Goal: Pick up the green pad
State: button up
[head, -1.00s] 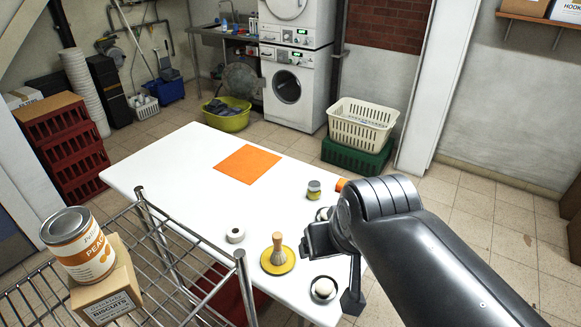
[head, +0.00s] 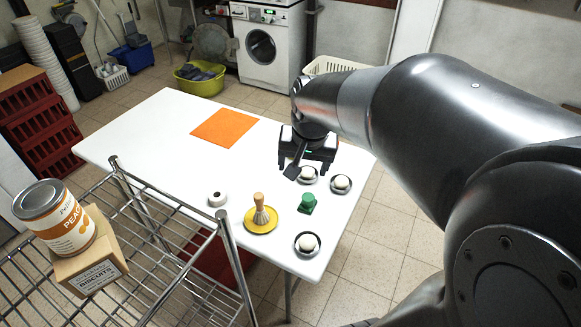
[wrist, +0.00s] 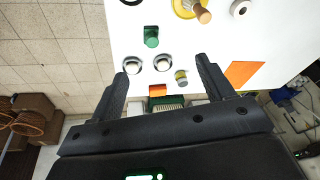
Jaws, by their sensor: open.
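The green pad (head: 307,203), a small dark-green piece with a raised knob-like top, sits on the white table right of the brush. It also shows in the wrist view (wrist: 151,37), beyond the fingertips. My gripper (head: 304,172) is above the table's right part, apart from the pad and on its far side in the head view. In the wrist view the two fingers (wrist: 162,70) are spread wide with nothing held between them.
Dark dishes with white balls stand around the pad, one at front (head: 307,244), one at right (head: 341,184). A brush (head: 260,212) stands on a yellow disc. A small jar (wrist: 181,77) and orange block (wrist: 157,90) are nearby.

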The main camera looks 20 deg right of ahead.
jog(key=w+d+f+m+g, duration=0.2)
jog(key=w+d+f+m, duration=0.1)
jog(key=w+f, duration=0.45)
jog(key=m+g, duration=0.1)
jog(key=m, duration=0.2)
send_over(308, 197)
notch_tip(308, 197, down, 11)
jog(key=shift+a+f, duration=0.1)
jog(key=shift+f, duration=0.05)
notch_tip(308, 197, down, 11)
jog(key=shift+c, duration=0.5)
jog(key=c, duration=1)
jog(key=shift+o, duration=0.2)
